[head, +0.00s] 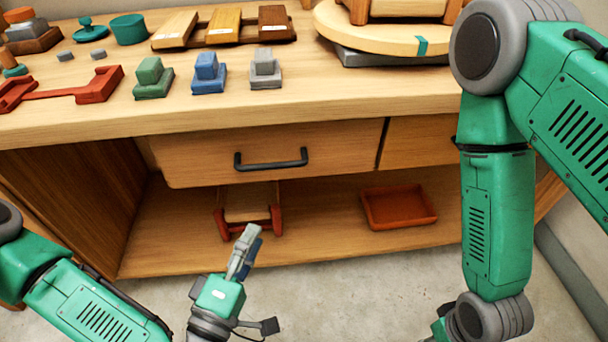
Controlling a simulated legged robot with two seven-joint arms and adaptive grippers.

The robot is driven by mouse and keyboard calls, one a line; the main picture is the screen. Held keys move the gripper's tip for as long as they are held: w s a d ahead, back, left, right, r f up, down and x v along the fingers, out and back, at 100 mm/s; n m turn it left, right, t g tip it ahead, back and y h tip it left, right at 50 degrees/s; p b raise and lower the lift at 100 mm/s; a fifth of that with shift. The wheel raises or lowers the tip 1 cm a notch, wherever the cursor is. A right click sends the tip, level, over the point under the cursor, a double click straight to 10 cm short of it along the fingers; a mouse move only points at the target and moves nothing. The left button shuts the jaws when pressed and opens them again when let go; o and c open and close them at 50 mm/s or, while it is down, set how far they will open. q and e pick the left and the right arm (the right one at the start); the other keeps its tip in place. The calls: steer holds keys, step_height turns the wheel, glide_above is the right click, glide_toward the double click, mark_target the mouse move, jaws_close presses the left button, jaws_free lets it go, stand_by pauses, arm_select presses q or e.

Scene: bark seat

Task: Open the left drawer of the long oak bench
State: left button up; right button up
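The long oak bench (70,127) spans the view. Its left drawer (205,160) has a plain wood front with a black bar handle (271,161), and it looks closed. My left gripper (245,250) is below and in front of this drawer, pointing up, its tips apart from the handle. Its grey and blue finger parts overlap in this view, so I cannot tell whether it is open or shut. My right arm hangs at the right, and its gripper is out of the frame below.
Another drawer front (420,140) is to the right, partly behind my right arm. The lower shelf holds a red tray (398,208) and a red-ended wooden piece (248,212). Blocks such as a blue one (208,73) and a round board (380,38) stand on the top. The floor is clear.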

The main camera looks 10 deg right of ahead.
mark_target(271, 164)
arm_select(q)
steer(key=shift+n+t+y, duration=0.3)
steer(key=shift+n+t, duration=0.2)
steer(key=shift+n, duration=0.2)
steer(key=shift+w+a+r+b+x, duration=0.1)
steer(key=shift+a+r+b+x, duration=0.25)
steer(key=shift+x, duration=2.05)
steer(key=shift+w+a+r+b+x, duration=0.15)
steer(key=shift+b+x, duration=0.45)
steer(key=shift+x, duration=1.85)
steer(key=shift+a+r+b+x, duration=0.1)
steer(key=shift+a+b+x, duration=0.3)
steer(key=shift+x, duration=2)
steer(key=shift+d, duration=0.1)
jaws_close()
